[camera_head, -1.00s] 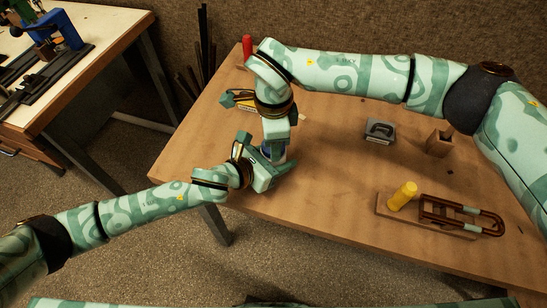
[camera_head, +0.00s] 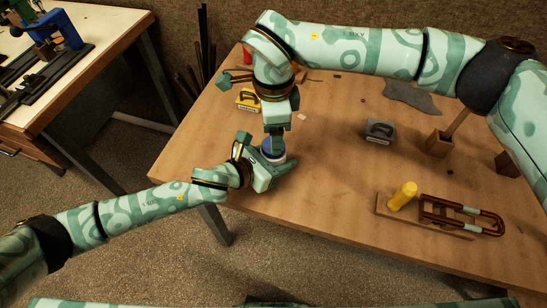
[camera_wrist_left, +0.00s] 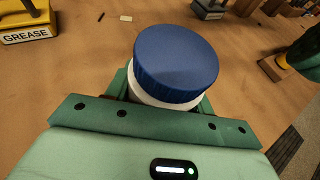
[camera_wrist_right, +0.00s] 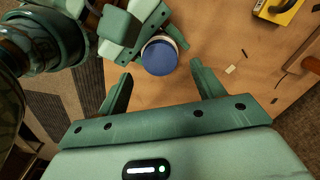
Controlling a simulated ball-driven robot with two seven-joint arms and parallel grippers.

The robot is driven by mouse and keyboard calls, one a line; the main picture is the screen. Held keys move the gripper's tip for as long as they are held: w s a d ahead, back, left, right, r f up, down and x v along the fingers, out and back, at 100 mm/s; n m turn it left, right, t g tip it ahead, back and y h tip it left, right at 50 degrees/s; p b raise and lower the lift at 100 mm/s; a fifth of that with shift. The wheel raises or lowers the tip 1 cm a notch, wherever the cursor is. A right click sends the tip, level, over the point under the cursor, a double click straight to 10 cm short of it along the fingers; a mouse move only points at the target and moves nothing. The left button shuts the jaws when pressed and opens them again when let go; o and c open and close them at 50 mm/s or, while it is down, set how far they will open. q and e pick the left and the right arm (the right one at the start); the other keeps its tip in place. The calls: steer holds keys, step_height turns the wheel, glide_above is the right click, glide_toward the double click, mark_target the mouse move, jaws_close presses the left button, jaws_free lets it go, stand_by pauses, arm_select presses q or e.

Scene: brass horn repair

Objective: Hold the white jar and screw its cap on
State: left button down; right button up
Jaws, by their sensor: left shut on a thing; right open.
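The white jar (camera_wrist_left: 150,98) is upright between the fingers of my left gripper (camera_head: 272,164), which is shut on its body just above the table. The blue cap (camera_wrist_left: 177,60) sits level on top of the jar, with a white band showing below its rim. How tight the cap is cannot be seen. My right gripper (camera_wrist_right: 161,70) is open and empty above the jar, pointing down. In the right wrist view the blue cap (camera_wrist_right: 160,57) lies between and a little beyond its fingertips, apart from them.
A yellow grease box (camera_head: 249,99) stands behind the jar on the wooden table (camera_head: 330,190). A grey block (camera_head: 380,130), a wooden holder (camera_head: 440,143) and a board with a yellow cylinder (camera_head: 402,196) and brass tubing (camera_head: 465,215) are to the right. The table between is clear.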

steer(key=shift+o, duration=0.4)
steer(key=shift+r, duration=0.2)
steer(key=shift+w+r, duration=0.2)
steer(key=shift+r, duration=0.1)
steer(key=r, duration=0.1)
steer(key=r+n, duration=0.1)
steer(key=w+r+n, duration=0.1)
steer(key=shift+w+d+r+t+h, duration=0.1)
steer(key=shift+d+r+t+h, duration=0.05)
steer(key=shift+d+t+h, duration=0.2)
steer(key=shift+s+n, duration=0.25)
steer(key=shift+n, duration=0.85)
steer(key=n, duration=0.2)
steer(key=s+n, duration=0.1)
steer(key=shift+a+f, duration=0.25)
steer(key=shift+f, duration=0.05)
steer(key=shift+a+n, duration=0.15)
steer(key=shift+n, duration=0.55)
steer(key=shift+f, duration=4.05)
